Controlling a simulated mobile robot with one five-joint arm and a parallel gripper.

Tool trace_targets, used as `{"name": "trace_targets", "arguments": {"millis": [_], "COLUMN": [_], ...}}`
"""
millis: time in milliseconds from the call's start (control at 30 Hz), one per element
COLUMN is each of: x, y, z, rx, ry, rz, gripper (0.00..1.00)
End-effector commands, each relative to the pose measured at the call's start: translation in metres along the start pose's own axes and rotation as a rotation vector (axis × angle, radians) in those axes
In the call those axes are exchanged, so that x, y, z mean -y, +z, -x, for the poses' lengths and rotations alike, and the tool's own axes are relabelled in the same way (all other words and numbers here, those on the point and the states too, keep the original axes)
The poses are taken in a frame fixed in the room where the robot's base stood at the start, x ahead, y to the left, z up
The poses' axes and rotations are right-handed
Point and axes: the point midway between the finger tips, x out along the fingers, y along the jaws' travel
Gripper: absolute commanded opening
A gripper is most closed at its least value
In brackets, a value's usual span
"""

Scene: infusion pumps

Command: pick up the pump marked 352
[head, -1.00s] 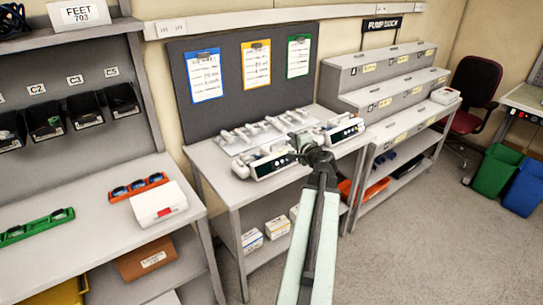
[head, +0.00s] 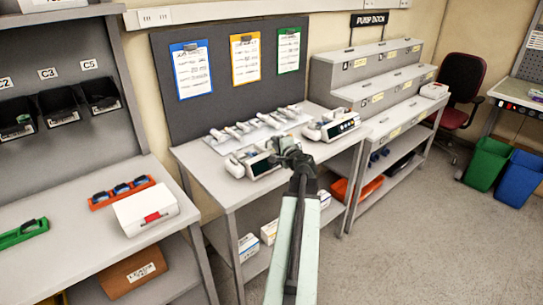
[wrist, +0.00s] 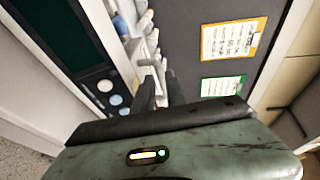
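Two white pumps with dark screens stand on the middle bench: the left pump (head: 252,164) and the right pump (head: 331,127). The number 352 cannot be read on either one. My gripper (head: 287,152) is in front of the bench, overlapping the right end of the left pump in the head view. In the wrist view, a pump (wrist: 92,72) with a dark screen and round buttons fills the upper left, close to the fingers.
A grey tray (head: 222,147) with several white items lies behind the pumps. A stepped grey dock (head: 385,85) under the "PUMP DOCK" sign stands at the right, with a white device (head: 434,90) at its end. A white box (head: 146,208) sits on the left bench.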

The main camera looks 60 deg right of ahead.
Motion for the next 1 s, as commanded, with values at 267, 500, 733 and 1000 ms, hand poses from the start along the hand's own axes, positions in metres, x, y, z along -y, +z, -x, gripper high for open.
{"name": "trace_targets", "arguments": {"millis": [267, 500, 733, 1000], "x": [-0.001, 0.000, 0.000, 0.000], "y": [-0.001, -0.001, -0.001, -0.002], "z": [-0.037, -0.050, -0.049, -0.049], "rx": [-0.003, -0.005, -0.005, -0.006], "ry": [0.000, 0.000, 0.000, 0.000], "rz": [-0.001, -0.001, -0.001, -0.002], "gripper": [0.16, 0.16, 0.00, 0.00]}}
